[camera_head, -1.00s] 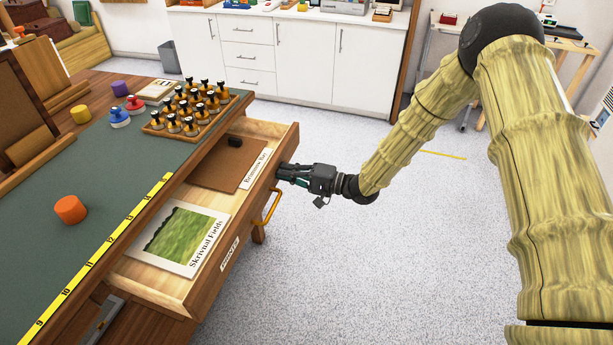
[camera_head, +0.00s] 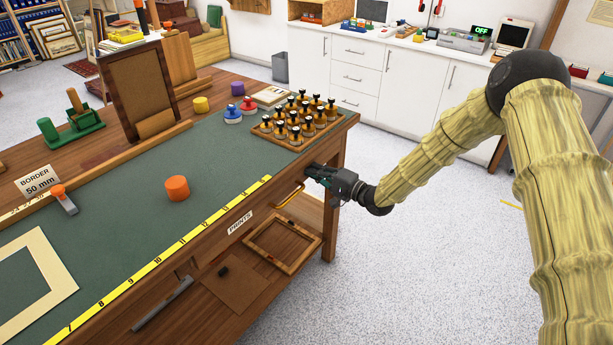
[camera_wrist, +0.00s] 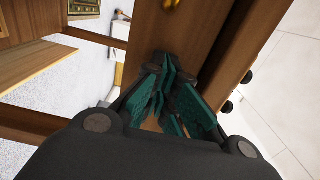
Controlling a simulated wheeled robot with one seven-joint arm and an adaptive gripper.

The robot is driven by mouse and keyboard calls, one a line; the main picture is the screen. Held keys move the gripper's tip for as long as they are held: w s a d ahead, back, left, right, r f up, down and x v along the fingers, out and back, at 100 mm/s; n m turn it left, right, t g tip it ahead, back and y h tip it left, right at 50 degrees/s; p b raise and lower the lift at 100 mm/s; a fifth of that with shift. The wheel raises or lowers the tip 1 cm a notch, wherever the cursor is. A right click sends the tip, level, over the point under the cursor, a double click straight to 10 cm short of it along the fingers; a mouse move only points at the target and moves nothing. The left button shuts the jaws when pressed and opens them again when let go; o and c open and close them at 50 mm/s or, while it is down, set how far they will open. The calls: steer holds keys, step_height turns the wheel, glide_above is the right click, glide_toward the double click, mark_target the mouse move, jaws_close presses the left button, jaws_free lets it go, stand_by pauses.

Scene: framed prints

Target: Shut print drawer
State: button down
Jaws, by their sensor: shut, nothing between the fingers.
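The print drawer (camera_head: 262,211) is under the worktop, with its PRINTS label (camera_head: 240,222) and brass handle (camera_head: 289,194) on the front. Its front looks about flush with the table edge, and its inside is hidden. My gripper (camera_head: 314,174) is at the right end of the drawer front, to the right of the handle. In the wrist view, its teal fingers (camera_wrist: 165,98) are shut and empty, close against brown wood (camera_wrist: 190,40). I cannot tell whether they touch. Part of the brass handle (camera_wrist: 171,4) shows at the top there.
A rack of stamps (camera_head: 296,122) stands on the worktop's far right corner. An orange cylinder (camera_head: 177,188) and a cream mat (camera_head: 38,272) are on the green surface. A wooden frame (camera_head: 283,245) lies on the shelf below. The floor at right is clear.

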steer(key=shift+w+a+r, duration=0.1)
steer(key=shift+w+a, duration=0.05)
steer(key=shift+a, duration=0.05)
steer(key=shift+r, duration=0.1)
stand_by(0.4)
steer(key=v, duration=1.4)
steer(key=s+d+f+n+g+h+p, duration=0.1)
steer(key=s+f+n+g+h+p, duration=0.2)
steer(key=s+f+h, duration=1.05)
steer(key=s+d+f+n+g+p, duration=0.1)
steer(key=s+d+f+g, duration=0.1)
steer(key=s, duration=1)
steer(key=s+d+f+n+g+p, duration=0.1)
steer(key=s+d+f+g, duration=0.1)
steer(key=s, duration=1)
steer(key=s+d+f+n+g+h+p, duration=0.1)
steer(key=s+d, duration=0.5)
steer(key=s, duration=0.6)
step_height(320, 180, down, 2)
steer(key=g+p, duration=0.1)
steer(key=g, duration=0.1)
steer(key=shift+n+g, duration=0.3)
steer(key=shift+n, duration=0.1)
